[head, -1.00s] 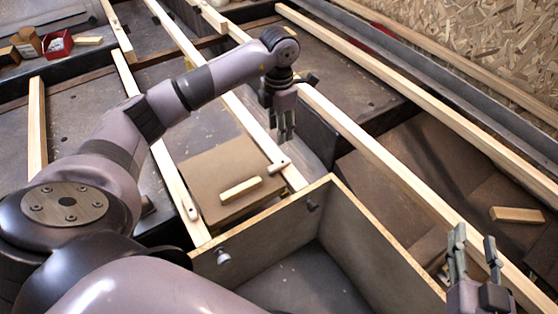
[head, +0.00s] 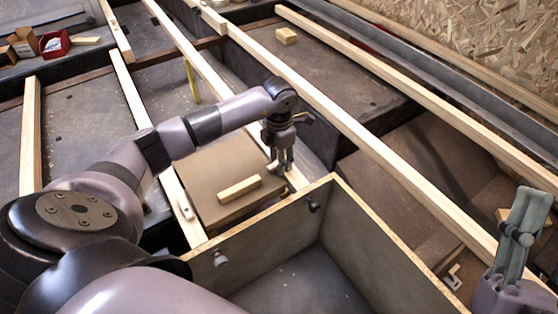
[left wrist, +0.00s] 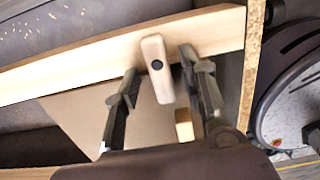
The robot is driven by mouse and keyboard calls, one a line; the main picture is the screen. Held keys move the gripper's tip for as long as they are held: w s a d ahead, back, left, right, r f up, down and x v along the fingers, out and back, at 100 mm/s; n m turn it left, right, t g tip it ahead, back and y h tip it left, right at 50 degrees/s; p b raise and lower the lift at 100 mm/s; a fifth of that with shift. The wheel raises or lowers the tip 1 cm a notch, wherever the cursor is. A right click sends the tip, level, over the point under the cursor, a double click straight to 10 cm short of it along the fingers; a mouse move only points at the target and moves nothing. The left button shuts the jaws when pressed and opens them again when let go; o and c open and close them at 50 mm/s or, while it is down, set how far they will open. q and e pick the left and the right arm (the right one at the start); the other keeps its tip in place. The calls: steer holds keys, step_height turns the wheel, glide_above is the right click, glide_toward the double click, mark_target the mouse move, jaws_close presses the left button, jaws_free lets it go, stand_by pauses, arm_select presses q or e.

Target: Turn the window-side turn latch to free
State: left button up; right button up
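A pale wooden turn latch (left wrist: 157,68) with a dark central screw sits on a light batten (left wrist: 60,70) in the left wrist view. It lies across the batten, its lower end reaching over the edge of the brown panel (left wrist: 85,115). My left gripper (left wrist: 160,75) is open, one finger on each side of the latch; contact is unclear. In the head view my left gripper (head: 283,168) is at the panel's right side and partly hides this latch. A second latch (head: 185,207) is on the left batten. My right gripper (head: 520,235) is at the lower right, seen edge-on.
A wooden block (head: 240,188) lies on the panel. An open-topped box (head: 275,237) with knobs stands in front. Long battens cross the floor. A red bin (head: 55,43) is at the far left and a small block (head: 287,36) at the back.

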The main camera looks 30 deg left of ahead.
arm_select(q)
steer(key=shift+c, duration=0.4)
jaws_close()
